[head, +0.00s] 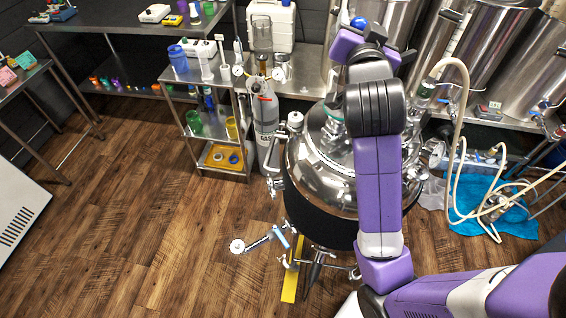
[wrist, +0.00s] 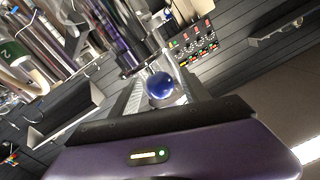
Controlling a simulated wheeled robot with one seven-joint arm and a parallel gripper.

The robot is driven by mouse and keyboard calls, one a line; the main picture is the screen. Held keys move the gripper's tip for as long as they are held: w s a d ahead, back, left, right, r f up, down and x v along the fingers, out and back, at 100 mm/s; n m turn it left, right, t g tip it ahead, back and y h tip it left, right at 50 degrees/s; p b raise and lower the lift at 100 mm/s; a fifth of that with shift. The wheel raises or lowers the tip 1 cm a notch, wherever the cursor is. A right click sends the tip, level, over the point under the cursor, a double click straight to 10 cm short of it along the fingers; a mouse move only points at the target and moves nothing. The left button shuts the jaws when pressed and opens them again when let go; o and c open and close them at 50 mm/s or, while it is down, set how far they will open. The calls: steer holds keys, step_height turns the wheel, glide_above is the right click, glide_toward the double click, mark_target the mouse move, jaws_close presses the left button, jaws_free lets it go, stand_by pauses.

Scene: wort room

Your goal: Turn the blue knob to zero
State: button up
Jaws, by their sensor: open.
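The blue knob (wrist: 160,87) is a shiny round ball in the middle of the wrist view. It appears between the fingers of my gripper (wrist: 161,80), which is open. Whether either finger touches the knob cannot be told. In the head view a small blue round spot (head: 360,22) shows just past the end of my gripper (head: 358,31), and it looks like the same knob. My arm hides what is around and below it there. No scale or zero mark on the knob can be read.
A panel with red and green buttons (wrist: 195,43) is on the dark wall beyond the knob. A steel kettle (head: 318,160) stands below my arm. Steel tanks (head: 490,45) and hoses (head: 459,95) are at the right. A shelf cart (head: 215,140) stands left. Floor at left is clear.

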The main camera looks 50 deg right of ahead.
steer(key=shift+w+m+g+h+b, duration=0.1)
steer(key=shift+m+g+h+b, duration=0.25)
steer(key=shift+m+g+h, duration=1)
steer(key=m+g, duration=0.1)
steer(key=g, duration=0.1)
steer(key=m+g, duration=0.2)
steer(key=g, duration=0.1)
steer(key=shift+r+g, duration=0.1)
steer(key=shift+g, duration=0.15)
steer(key=a+f+b, duration=0.1)
steer(key=a+b, duration=0.1)
steer(key=a, duration=0.6)
steer(key=a+f+n+t+y+b, duration=0.1)
steer(key=a+f+n+t+y, duration=0.2)
steer(key=f, duration=0.6)
steer(key=a+f+n+t+y+b, duration=0.1)
steer(key=a+f+n+t+y, duration=0.2)
steer(key=f+n, duration=0.5)
steer(key=w+a+f+n+t+y+b, duration=0.1)
steer(key=a+f+n+t, duration=0.4)
steer(key=f, duration=0.5)
steer(key=shift+a+n+t+y+b, duration=0.3)
steer(key=shift+a+n+y+b, duration=0.2)
steer(key=shift+a+y, duration=0.7)
steer(key=shift+d+r, duration=0.1)
steer(key=shift+d, duration=0.05)
